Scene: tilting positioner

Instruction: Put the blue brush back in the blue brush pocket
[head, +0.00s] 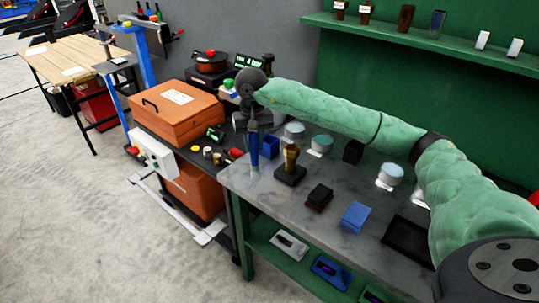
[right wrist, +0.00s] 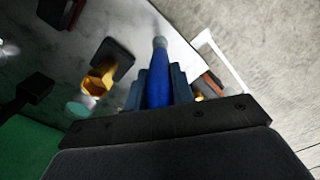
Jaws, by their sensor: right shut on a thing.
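The blue brush (head: 254,155) hangs upright, pale end down, over the near left corner of the grey bench (head: 330,190). My right gripper (head: 254,129) is shut around it. In the right wrist view the brush (right wrist: 158,80) stands between the two fingers (right wrist: 158,90), its grey tip pointing away toward the bench. I cannot tell whether the tip touches the bench. A small blue box-like holder (head: 271,147), perhaps the blue brush pocket, stands just right of the brush in the head view. My left gripper is out of view.
A gold-coloured piece on a black base (head: 290,170) stands close to the right of the brush. A dark block (head: 319,196), a blue block (head: 355,215) and several white-lidded jars (head: 391,174) are on the bench. An orange case (head: 178,112) stands left.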

